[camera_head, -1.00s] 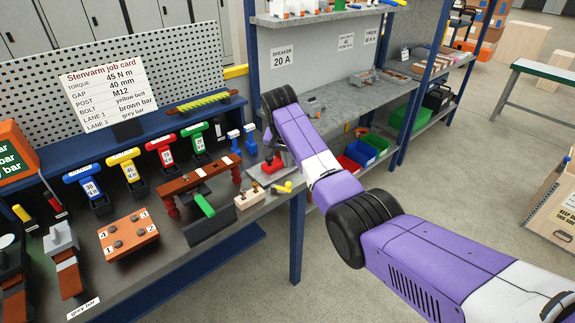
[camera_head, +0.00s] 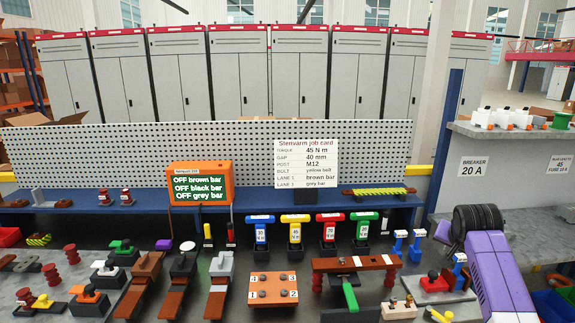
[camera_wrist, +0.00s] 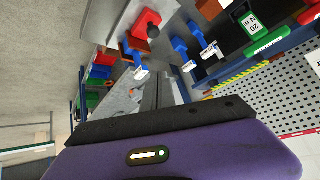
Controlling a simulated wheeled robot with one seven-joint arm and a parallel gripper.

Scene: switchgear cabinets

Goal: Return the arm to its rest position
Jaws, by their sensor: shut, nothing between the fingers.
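My purple and white arm (camera_head: 497,275) shows at the right edge of the head view, with its black joint at the top in front of the right-hand bench. My gripper is out of sight there. In the wrist view the grey fingers of my gripper (camera_wrist: 165,90) stick out beyond the dark edge of my purple wrist. They are shut and empty. Beyond them are the bench and a red-based device (camera_wrist: 147,22), apart from the fingers as far as I can tell.
A blue post (camera_head: 446,130) and a shelf (camera_head: 510,130) stand near my arm. Grey cabinets (camera_head: 240,75) line the back.

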